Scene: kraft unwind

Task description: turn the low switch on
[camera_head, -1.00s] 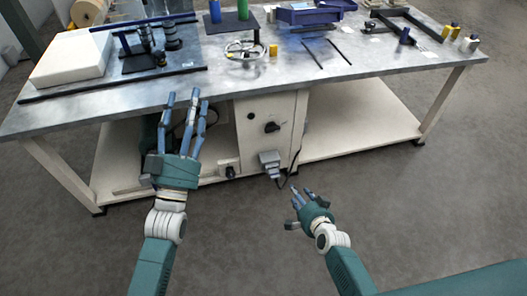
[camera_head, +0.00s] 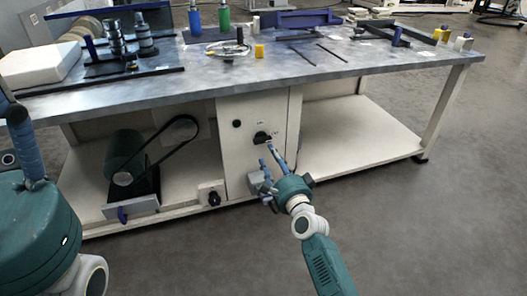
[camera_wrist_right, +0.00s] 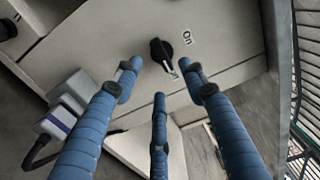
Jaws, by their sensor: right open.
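A black rotary switch (camera_head: 262,137) is on the cream front panel of the cabinet under the bench. In the right wrist view this black knob (camera_wrist_right: 161,54) lies just beyond my fingertips, with an "On" label at its upper right. A second dark knob (camera_head: 213,198) is on a small box lower down to the left. My right gripper (camera_head: 267,165) is in front of the panel, just below the rotary switch. In the wrist view its blue fingers (camera_wrist_right: 160,88) are spread and empty, apart from the knob. Only part of my left gripper (camera_head: 24,145) shows, at the left edge.
The metal-topped bench (camera_head: 240,80) overhangs the panel and carries tools, bottles and bars. A green motor (camera_head: 126,158) with a black belt sits on the lower shelf at left. A grey plug box (camera_wrist_right: 75,95) protrudes left of my right fingers. The right lower shelf is clear.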

